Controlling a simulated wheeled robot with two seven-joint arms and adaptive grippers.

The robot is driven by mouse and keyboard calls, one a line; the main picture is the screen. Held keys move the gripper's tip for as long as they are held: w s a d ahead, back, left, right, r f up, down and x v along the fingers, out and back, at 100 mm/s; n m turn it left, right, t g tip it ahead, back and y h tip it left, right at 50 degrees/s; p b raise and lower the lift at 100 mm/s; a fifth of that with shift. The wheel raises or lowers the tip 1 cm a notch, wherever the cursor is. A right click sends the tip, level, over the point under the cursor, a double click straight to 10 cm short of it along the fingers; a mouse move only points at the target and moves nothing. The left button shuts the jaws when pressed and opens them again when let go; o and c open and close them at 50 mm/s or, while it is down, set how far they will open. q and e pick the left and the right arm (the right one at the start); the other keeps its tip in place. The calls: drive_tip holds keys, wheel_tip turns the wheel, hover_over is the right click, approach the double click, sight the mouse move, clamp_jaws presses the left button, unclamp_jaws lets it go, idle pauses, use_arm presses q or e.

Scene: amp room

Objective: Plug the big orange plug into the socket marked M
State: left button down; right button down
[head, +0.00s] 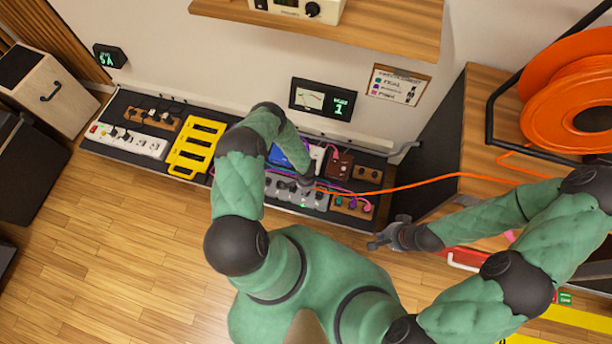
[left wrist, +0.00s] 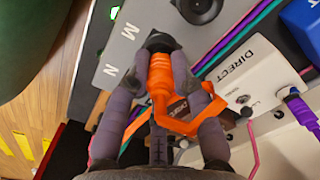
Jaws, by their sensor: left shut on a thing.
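The big orange plug (left wrist: 160,78) is in my left gripper (left wrist: 158,72), whose two grey fingers are shut around its body in the left wrist view. Its front end meets a black round part at the grey panel (left wrist: 121,45); I cannot tell whether it is seated. The socket marked M is not clearly visible behind the plug and fingers. In the head view my left gripper (head: 305,182) is over the grey panel (head: 282,190). My right gripper (head: 378,242) is apart from the panel, its jaws unclear.
An orange cable (head: 430,182) runs to the reel (head: 565,100) at right, passing above my right gripper in the picture. A yellow rack (head: 195,147) and a white power strip (head: 127,140) lie to the left. A blue box (left wrist: 303,25) and a cream DIRECT box (left wrist: 265,75) are close by.

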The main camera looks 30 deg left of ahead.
use_arm(q)
drive_tip(key=c, duration=1)
unclamp_jaws()
drive_tip(key=shift+r, duration=0.1)
wheel_tip(320, 180, up, 12)
idle(0.5)
